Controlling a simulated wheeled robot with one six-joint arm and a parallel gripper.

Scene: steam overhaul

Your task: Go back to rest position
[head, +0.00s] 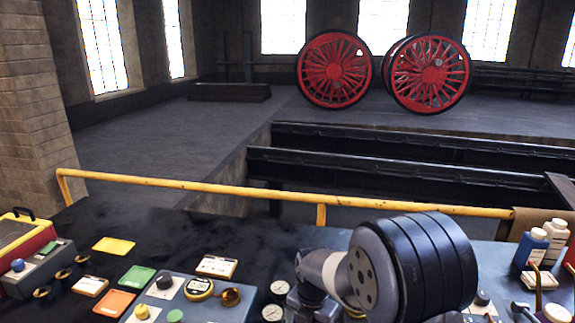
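My arm shows at the bottom right of the head view, above the workbench (205,228). A thick dark ringed joint and a paler link of it are visible. My gripper is not in view, so I cannot see whether it is open or holds anything.
Coloured cards, including a yellow one (113,245), lie farther left. Bottles (530,250) stand at the right. A yellow rail (270,192) runs behind; red wheels (334,70) stand beyond the pit.

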